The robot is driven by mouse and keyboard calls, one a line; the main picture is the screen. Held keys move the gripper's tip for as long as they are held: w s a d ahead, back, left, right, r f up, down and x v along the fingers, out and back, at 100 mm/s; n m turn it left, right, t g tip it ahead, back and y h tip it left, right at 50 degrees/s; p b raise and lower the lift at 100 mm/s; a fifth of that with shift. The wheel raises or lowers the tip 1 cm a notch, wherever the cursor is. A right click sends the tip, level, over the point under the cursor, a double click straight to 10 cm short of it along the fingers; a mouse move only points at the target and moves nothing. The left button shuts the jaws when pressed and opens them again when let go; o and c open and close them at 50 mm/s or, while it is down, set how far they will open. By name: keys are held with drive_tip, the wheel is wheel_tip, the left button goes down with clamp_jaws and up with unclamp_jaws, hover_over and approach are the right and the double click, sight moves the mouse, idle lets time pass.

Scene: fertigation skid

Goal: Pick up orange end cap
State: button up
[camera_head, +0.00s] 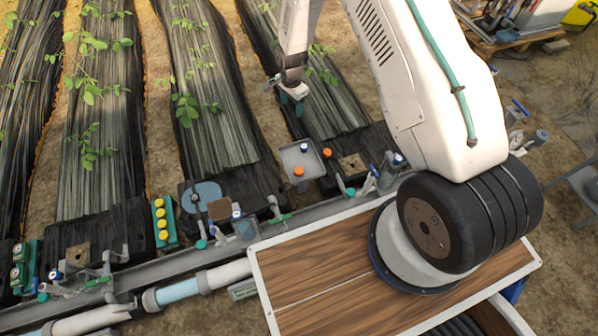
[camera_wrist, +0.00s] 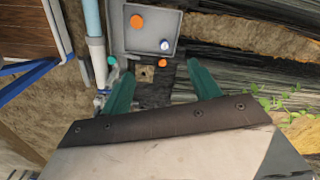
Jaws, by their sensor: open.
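Two small orange caps show. One orange cap (camera_head: 298,171) sits in a shallow grey tray (camera_head: 283,158), and it also shows in the wrist view (camera_wrist: 137,21). The other orange piece (camera_head: 327,152) lies just outside the tray's right edge, by a dark plate; in the wrist view it is smaller (camera_wrist: 162,62). I cannot tell which is the end cap. My gripper (camera_head: 289,92) hangs above the bed beyond the tray. In the wrist view its green fingers (camera_wrist: 160,70) are apart with nothing held; the outer orange piece appears between their tips, farther below.
A blue-topped white cap (camera_head: 304,147) shares the tray. Pipes and small valves (camera_head: 277,210) run along the rail near the tray. Yellow caps on a green block (camera_head: 160,220) stand to the left. A wood-topped bench (camera_head: 320,260) with a pale rim is in front.

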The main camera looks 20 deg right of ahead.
wheel_tip(320, 180, down, 15)
drive_tip(key=s+m, duration=0.2)
drive_tip(key=s, duration=0.1)
drive_tip(key=m, duration=0.2)
hover_over(299, 170)
drive_tip(key=f, duration=1)
drive_tip(key=shift+a+f, duration=0.3)
drive_tip(key=shift+f, duration=0.05)
drive_tip(key=f, duration=0.8)
drive_tip(key=shift+s+d, duration=0.1)
drive_tip(key=shift+d, duration=0.1)
drive_tip(key=shift+r, duration=0.1)
drive_tip(key=c, duration=1.1)
